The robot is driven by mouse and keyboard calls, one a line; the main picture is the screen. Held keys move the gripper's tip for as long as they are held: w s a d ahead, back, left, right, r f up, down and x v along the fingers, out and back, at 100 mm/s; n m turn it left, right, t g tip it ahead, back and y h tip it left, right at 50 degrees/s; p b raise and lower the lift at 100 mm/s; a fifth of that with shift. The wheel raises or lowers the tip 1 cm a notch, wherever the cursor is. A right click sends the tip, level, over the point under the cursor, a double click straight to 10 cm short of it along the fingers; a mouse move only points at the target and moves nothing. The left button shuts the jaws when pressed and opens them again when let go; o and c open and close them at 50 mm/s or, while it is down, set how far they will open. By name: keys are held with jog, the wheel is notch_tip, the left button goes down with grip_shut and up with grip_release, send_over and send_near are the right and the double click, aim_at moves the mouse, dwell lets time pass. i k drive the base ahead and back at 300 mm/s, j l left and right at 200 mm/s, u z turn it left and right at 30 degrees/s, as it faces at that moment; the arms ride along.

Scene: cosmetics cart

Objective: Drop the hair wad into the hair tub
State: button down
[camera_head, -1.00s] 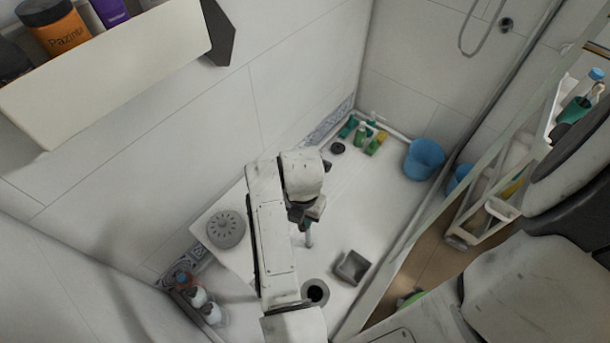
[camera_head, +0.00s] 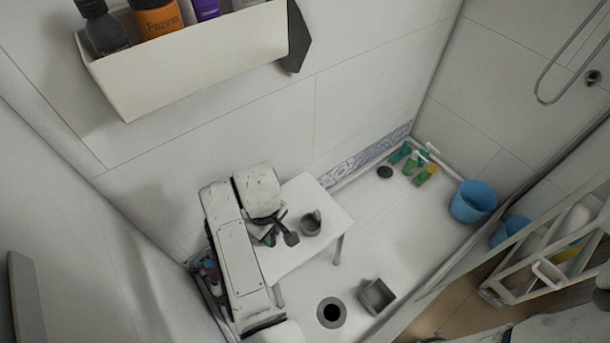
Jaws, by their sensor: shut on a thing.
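My gripper (camera_head: 271,236) is shut over the white stool, partly hidden by my own arm. A small dark grey lump (camera_head: 291,239) shows at its tip, most likely the hair wad; its outline is too small to be sure. A grey open square box (camera_head: 377,296) stands on the shower floor, to the right of and below my gripper in the picture. A small grey round vessel (camera_head: 311,223) stands on the stool just right of the gripper tip. I cannot tell which of these two is the hair tub.
The white stool (camera_head: 335,213) stands near the wall, its left part hidden by my arm. The open round drain (camera_head: 331,312) lies left of the square box. Blue buckets (camera_head: 473,201) and several bottles (camera_head: 414,165) are farther back. A wall shelf (camera_head: 190,65) overhangs at upper left.

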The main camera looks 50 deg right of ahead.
aim_at(379, 296)
jog(key=k+l+z, duration=0.2)
jog(key=k, duration=0.35)
jog(key=k+l+z, duration=0.2)
jog(key=k+l, duration=0.25)
jog(key=k, duration=0.1)
